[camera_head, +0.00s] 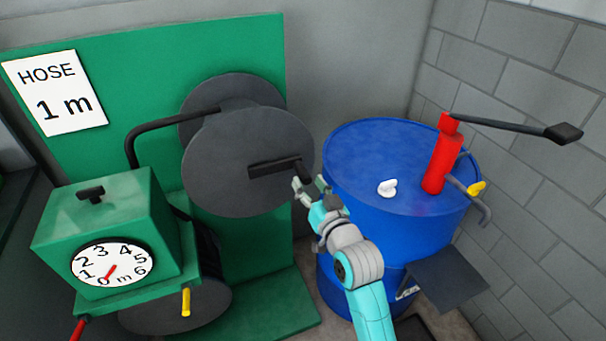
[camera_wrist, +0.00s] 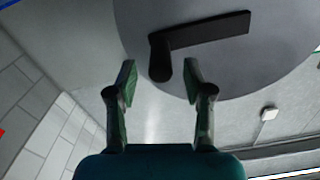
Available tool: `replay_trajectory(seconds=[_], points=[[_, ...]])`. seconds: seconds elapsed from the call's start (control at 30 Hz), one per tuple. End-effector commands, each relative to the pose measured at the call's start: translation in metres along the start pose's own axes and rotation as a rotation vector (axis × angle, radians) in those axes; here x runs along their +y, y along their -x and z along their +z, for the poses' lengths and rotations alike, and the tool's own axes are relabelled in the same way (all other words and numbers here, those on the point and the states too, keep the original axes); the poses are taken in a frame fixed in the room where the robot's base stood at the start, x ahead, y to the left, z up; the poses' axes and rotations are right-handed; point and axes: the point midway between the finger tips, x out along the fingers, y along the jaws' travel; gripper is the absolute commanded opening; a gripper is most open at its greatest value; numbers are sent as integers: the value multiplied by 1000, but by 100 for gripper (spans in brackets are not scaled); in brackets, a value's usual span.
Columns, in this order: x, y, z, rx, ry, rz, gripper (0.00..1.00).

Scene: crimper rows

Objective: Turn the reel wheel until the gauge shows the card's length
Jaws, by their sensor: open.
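The reel wheel (camera_head: 235,185) is a large dark grey disc on a green stand. Its flat black crank arm (camera_head: 272,168) ends in a round handle, which also shows in the wrist view (camera_wrist: 159,62). My gripper (camera_head: 309,185) is open at the handle's right end. In the wrist view my gripper (camera_wrist: 161,80) has its two fingers apart, with the handle's end between or just beyond the tips; contact is not clear. The gauge (camera_head: 113,261) is a white dial marked 0 to 6 m, its red needle near 0. The card (camera_head: 56,91) reads "HOSE 1 m".
A blue drum (camera_head: 385,230) with a red hand pump (camera_head: 441,160) stands right of the reel, close to my arm. The pump's black lever (camera_head: 515,127) reaches right. A green box (camera_head: 108,215) carries the gauge. A grey block wall (camera_head: 545,110) closes the right side.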

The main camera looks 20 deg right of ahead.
Motion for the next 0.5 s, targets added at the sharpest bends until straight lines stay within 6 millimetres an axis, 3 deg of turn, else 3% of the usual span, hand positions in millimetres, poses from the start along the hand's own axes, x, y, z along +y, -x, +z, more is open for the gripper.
replay_trajectory(seconds=[0.2,0.5], points=[[0,-31,0,-1,0,-1,51],[0,-44,0,-1,0,-1,51]])
